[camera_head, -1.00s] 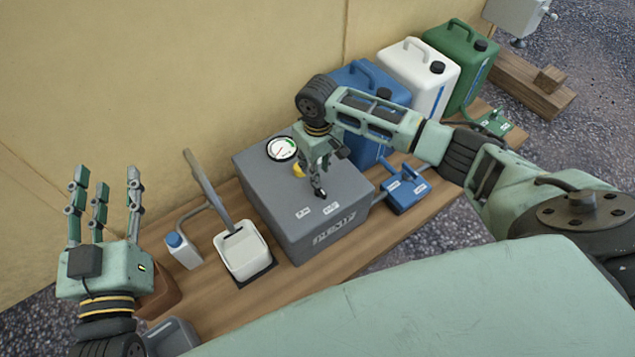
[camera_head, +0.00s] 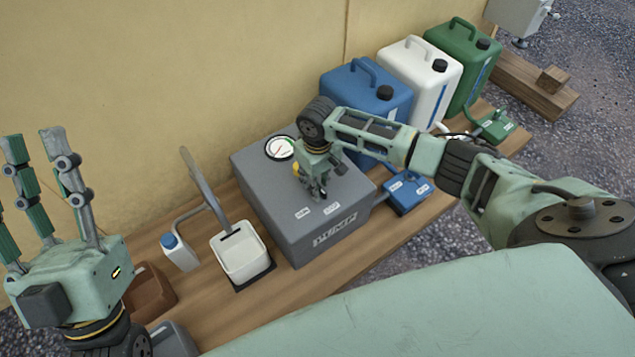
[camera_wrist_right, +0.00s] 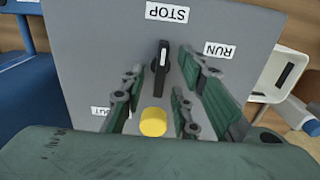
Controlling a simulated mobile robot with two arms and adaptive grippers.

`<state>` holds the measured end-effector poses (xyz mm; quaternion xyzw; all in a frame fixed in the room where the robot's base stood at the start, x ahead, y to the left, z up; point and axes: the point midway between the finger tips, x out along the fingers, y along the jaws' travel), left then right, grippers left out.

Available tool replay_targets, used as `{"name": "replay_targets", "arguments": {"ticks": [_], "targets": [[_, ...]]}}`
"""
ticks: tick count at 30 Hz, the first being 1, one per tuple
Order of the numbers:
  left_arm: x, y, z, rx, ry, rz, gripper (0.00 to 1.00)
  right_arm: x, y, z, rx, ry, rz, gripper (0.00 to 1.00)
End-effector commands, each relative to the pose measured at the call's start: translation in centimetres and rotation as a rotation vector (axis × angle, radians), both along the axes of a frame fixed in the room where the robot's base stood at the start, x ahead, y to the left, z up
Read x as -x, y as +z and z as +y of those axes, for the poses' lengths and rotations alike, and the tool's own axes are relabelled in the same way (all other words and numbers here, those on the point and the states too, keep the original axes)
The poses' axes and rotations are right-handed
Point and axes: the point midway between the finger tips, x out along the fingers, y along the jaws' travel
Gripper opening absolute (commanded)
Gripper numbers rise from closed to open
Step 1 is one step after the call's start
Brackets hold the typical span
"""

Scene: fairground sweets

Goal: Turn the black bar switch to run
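The grey pump box (camera_head: 262,187) stands on the bench. In the right wrist view, the black bar switch (camera_wrist_right: 160,67) with a white line sits upright on its top face, its line towards the STOP label (camera_wrist_right: 167,12). The RUN label (camera_wrist_right: 218,50) is up and right of it. My right gripper (camera_wrist_right: 160,78) is open over the box, fingers on both sides of the switch with gaps visible. In the head view my right gripper (camera_head: 318,190) hides the switch. My left gripper (camera_head: 38,142) is open and empty at the left, fingers up.
A yellow knob (camera_wrist_right: 153,122) and a round gauge (camera_head: 280,148) are on the box. A white container (camera_head: 240,255) stands to the left; a small blue box (camera_head: 405,195) and large canisters (camera_head: 365,95) stand right and behind.

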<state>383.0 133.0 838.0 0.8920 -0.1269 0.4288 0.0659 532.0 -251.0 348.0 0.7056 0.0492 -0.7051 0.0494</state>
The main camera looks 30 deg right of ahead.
Motion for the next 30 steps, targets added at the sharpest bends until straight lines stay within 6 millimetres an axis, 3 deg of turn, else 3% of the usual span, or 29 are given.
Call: {"name": "replay_targets", "arguments": {"ticks": [8, 18, 30], "targets": [[0.10, 0.09, 0.01, 0.002, 0.000, -0.006, 0.40, 0.02, -0.06, 0.01, 0.000, 0.000, 0.001, 0.28], [0.09, 0.08, 0.00, 0.002, -0.001, -0.006, 0.40, 0.02, -0.05, 0.00, 0.000, 0.000, 0.001, 0.00], [-0.23, 0.03, -0.08, -0.004, 0.000, 0.012, 0.40, 0.02, 0.03, -0.01, 0.000, -0.005, 0.001, 0.00]]}}
